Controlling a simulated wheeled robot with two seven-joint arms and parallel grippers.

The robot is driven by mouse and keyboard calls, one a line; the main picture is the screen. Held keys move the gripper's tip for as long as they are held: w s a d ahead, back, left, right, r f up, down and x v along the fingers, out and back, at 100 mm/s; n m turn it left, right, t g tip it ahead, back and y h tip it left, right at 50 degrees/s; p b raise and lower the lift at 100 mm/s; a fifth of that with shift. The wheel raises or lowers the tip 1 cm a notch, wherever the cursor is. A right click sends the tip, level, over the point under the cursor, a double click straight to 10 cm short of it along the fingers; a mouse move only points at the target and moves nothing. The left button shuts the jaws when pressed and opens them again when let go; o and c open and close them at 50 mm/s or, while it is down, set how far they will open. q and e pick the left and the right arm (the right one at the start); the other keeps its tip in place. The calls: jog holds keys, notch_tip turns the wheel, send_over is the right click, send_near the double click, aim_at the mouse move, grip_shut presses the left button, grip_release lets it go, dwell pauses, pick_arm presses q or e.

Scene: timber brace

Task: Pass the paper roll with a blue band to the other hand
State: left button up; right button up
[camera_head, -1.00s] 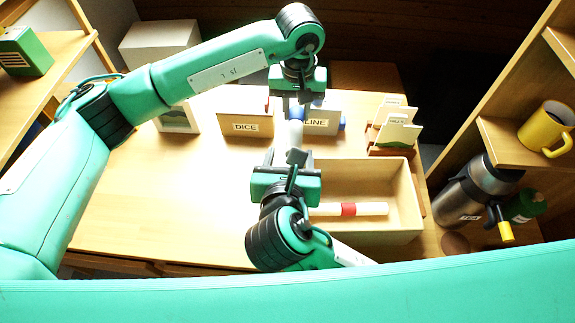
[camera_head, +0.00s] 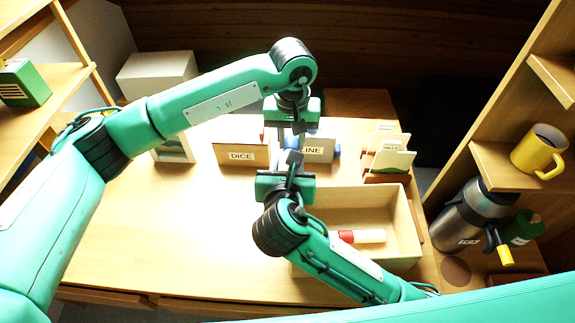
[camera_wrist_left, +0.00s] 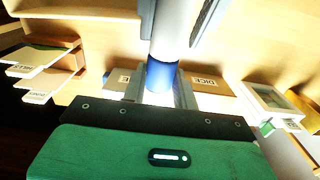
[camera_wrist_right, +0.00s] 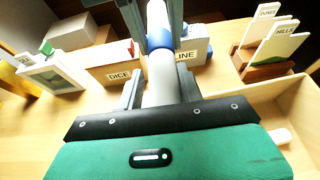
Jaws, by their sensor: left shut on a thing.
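The paper roll with a blue band (camera_wrist_left: 172,35) is pale and held between my two grippers above the table. Its blue band (camera_wrist_right: 159,40) shows in both wrist views. My left gripper (camera_head: 292,128) is shut on the roll near the band, on its far part. My right gripper (camera_head: 290,175) has its fingers close along both sides of the near part, which shows in the right wrist view (camera_wrist_right: 160,85); it looks shut on it. In the head view the grippers hide much of the roll. A roll with a red band (camera_head: 362,236) lies in the wooden tray (camera_head: 412,225).
A card rack (camera_head: 388,162) is at the back right. A flask (camera_head: 470,215) and a yellow mug (camera_head: 540,150) are at the right.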

jog(key=c, duration=0.5)
pick_arm(q)
jog(key=o, duration=1)
jog(key=shift+d, duration=0.1)
pick_arm(e)
jog(key=shift+c, duration=0.2)
pick_arm(q)
jog(key=shift+o, duration=0.2)
